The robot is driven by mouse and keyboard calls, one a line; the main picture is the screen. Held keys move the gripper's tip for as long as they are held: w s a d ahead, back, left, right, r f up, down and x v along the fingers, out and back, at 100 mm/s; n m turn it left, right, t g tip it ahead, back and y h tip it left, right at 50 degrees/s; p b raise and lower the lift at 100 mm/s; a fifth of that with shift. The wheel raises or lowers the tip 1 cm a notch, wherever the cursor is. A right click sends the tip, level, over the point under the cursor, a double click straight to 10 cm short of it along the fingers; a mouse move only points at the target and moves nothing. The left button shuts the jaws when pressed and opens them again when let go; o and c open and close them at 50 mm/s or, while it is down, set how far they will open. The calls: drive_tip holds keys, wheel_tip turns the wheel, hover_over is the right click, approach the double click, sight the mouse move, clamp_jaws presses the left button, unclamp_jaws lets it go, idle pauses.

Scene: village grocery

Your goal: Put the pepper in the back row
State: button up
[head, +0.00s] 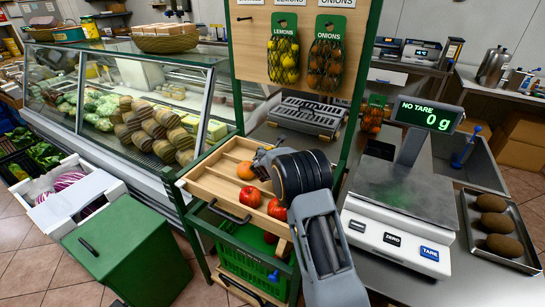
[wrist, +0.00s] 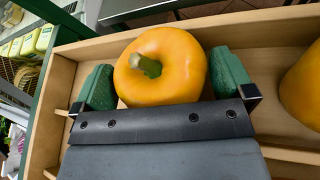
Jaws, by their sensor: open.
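A yellow-orange pepper (wrist: 165,75) with a green stem sits in a wooden tray, seen from above in the wrist view. My gripper (wrist: 163,82) is open, with one green finger on each side of the pepper. I cannot tell whether either finger touches it. In the head view my gripper (head: 264,160) is over the slatted wooden tray (head: 205,180), and an orange round item (head: 247,170) shows beside it. I cannot tell whether that item is the same pepper. The tray has crosswise wooden slats.
Another orange item (wrist: 305,85) is at the right edge of the wrist view. A scale (head: 395,205) stands to the right, and a green post (head: 362,80) rises beside the tray. The tray's left side looks empty.

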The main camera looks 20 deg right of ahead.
drive_tip(key=shift+s+a+r, duration=0.1)
drive_tip(key=shift+s+r, duration=0.05)
drive_tip(key=shift+r, duration=0.1)
drive_tip(key=v, duration=1.1)
drive_tip(key=shift+s+b, duration=0.3)
drive_tip(key=shift+b, duration=0.05)
drive_tip(key=shift+a+r, duration=0.1)
drive_tip(key=s+d+r+m+g+p, duration=0.25)
drive_tip(key=s+r+m, duration=0.25)
drive_tip(key=s+m, duration=0.35)
drive_tip(key=s+d+r+m+g+p, duration=0.2)
drive_tip(key=s+d+r+m+g, duration=0.25)
drive_tip(key=s+m, duration=0.4)
drive_tip(key=s+a+r+m+y+p, duration=0.1)
drive_tip(key=s+a+m+y, duration=0.2)
drive_tip(key=s, duration=0.4)
drive_tip(key=s+a+r+m+g+y+p, duration=0.1)
drive_tip(key=s+a+m+y+p, duration=0.1)
drive_tip(key=s+a+m, duration=0.3)
drive_tip(key=s+m+y, duration=0.1)
drive_tip(key=s+m, duration=0.1)
drive_tip(key=s, duration=0.1)
drive_tip(key=shift+s+a+r+m+y, duration=0.2)
drive_tip(key=shift+a+r+m+y, duration=0.05)
drive_tip(key=shift+a+m+y, duration=0.05)
